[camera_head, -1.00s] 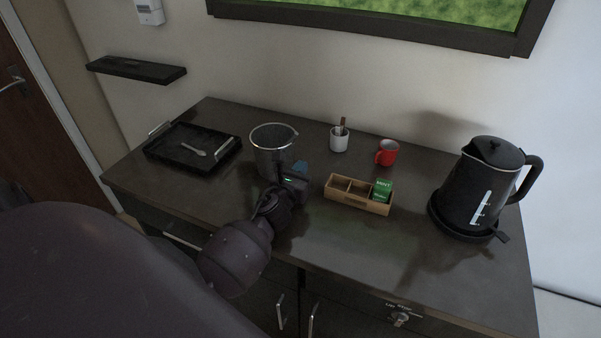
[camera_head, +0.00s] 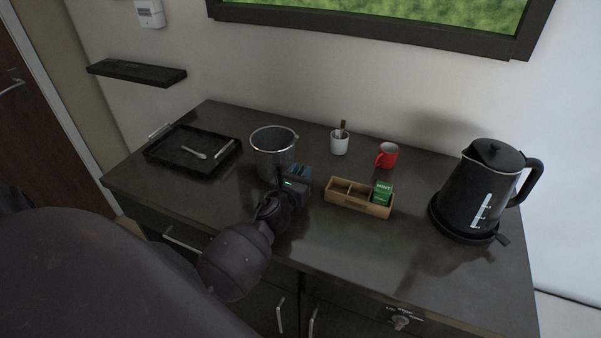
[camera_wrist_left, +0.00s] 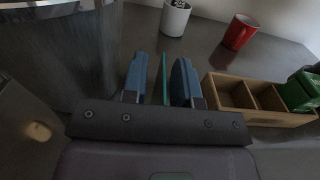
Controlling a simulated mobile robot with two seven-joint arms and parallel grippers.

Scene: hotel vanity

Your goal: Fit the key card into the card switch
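My left gripper (camera_head: 299,172) is low over the vanity top, just right of the metal bucket. In the left wrist view its two blue fingers (camera_wrist_left: 164,84) stand apart. A thin teal strip (camera_wrist_left: 165,78), which looks like the key card seen edge-on, lies between them. Gaps show on both sides of it, the narrower on the right. In the head view the card cannot be made out clearly from the blue fingers. A white wall unit (camera_head: 150,13), probably the card switch, is at the top left, partly cut off. My right gripper is out of view.
The metal bucket (camera_head: 272,151) stands close left of the gripper, and a wooden divided box (camera_head: 345,203) close right. A red mug (camera_head: 387,155), white cup (camera_head: 339,144) and black kettle (camera_head: 478,190) stand further right. A black tray (camera_head: 176,158) and wall shelf (camera_head: 137,72) are left.

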